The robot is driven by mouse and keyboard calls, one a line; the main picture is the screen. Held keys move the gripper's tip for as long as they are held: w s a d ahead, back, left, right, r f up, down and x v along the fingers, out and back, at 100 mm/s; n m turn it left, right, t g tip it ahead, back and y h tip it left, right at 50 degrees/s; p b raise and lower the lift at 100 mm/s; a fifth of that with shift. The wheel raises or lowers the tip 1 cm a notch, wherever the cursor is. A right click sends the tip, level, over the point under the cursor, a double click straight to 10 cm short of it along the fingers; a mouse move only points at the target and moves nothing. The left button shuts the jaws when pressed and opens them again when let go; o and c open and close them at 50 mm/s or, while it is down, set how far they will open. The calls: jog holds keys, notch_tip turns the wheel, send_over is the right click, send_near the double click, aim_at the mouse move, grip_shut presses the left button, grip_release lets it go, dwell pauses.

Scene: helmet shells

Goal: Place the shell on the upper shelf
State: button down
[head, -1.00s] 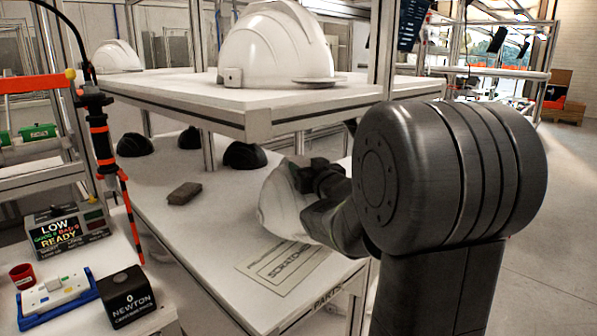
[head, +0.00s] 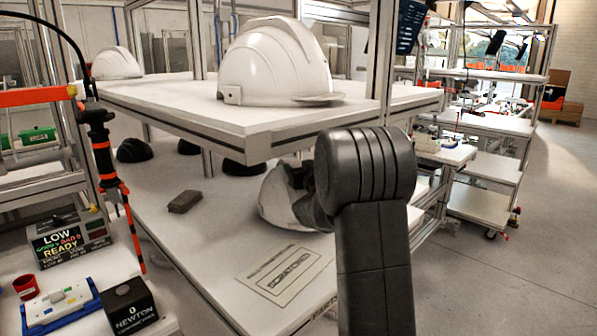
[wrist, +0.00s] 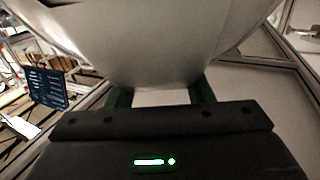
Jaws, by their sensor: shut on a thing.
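A white helmet shell (head: 278,203) is in my gripper (head: 300,182), low over the lower surface and under the front edge of the upper shelf (head: 205,108). My arm hides its right side, and I cannot tell whether it touches the surface. In the wrist view the pale shell (wrist: 165,45) fills the upper middle, between and beyond the green-edged fingers of my gripper (wrist: 160,95). Another white shell (head: 280,65) sits on the upper shelf, and a further one (head: 117,63) stands at its far left.
Several black shells (head: 135,150) and a brown block (head: 185,201) lie on the lower surface (head: 190,245), which has a "SCRATCHED" marking (head: 290,272). Shelf posts (head: 382,65) stand at the corners. The upper shelf's front left is bare. A side bench (head: 75,285) stands at left.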

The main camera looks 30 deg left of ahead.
jog(key=shift+f, duration=0.6)
jog(key=shift+f, duration=0.15)
jog(key=c, duration=0.7)
grip_release()
jog(key=shift+s+d, duration=0.15)
jog(key=shift+d, duration=0.05)
jog(key=b+v, duration=0.2)
jog(key=v, duration=0.9)
jog(key=shift+s+d, duration=0.2)
jog(key=shift+d, duration=0.1)
